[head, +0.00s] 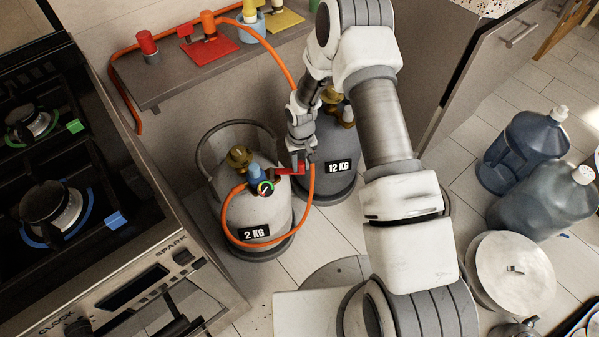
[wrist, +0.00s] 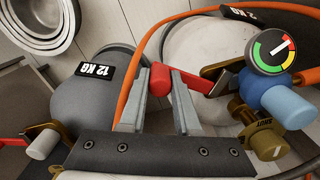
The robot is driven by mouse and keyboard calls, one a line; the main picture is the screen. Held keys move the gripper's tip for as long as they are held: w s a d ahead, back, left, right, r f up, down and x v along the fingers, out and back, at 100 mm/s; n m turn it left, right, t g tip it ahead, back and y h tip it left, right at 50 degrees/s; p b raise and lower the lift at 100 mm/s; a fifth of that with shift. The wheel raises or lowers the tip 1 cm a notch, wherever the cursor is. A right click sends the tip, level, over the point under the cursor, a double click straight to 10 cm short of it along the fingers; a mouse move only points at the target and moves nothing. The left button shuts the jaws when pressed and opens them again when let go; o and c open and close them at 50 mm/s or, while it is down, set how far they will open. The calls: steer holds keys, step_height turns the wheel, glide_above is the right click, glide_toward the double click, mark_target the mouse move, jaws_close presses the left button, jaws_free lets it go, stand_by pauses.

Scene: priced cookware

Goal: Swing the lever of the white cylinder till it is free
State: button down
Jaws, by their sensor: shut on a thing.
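The white cylinder (head: 258,212), labelled 2 KG, stands on the floor beside the stove; it also fills the upper right of the wrist view (wrist: 205,48). Its red lever (head: 287,171) sticks out to the right from the blue regulator (head: 256,172) on the brass valve. My gripper (head: 301,163) is shut on the lever's red end (wrist: 161,79), which sits between the two grey fingers in the wrist view. A dial gauge (wrist: 271,50) with green, yellow and red bands sits on the regulator. Part of the lever is hidden behind the right finger.
A grey 12 KG cylinder (head: 334,150) stands close behind, to the right. An orange hose (head: 312,186) loops around the white cylinder and up to a shelf (head: 165,82). The stove (head: 150,245) is at left. Blue water jugs (head: 525,150) stand at right.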

steer(key=shift+w+a+n+b, duration=0.1)
steer(key=shift+w+n+b, duration=0.5)
steer(key=shift+w+n, duration=1.25)
steer(key=shift+s+n, duration=0.15)
steer(key=shift+n, duration=0.1)
steer(key=c, duration=0.6)
jaws_free()
step_height(320, 180, up, 18)
steer(key=p, duration=0.4)
steer(key=shift+f, duration=0.25)
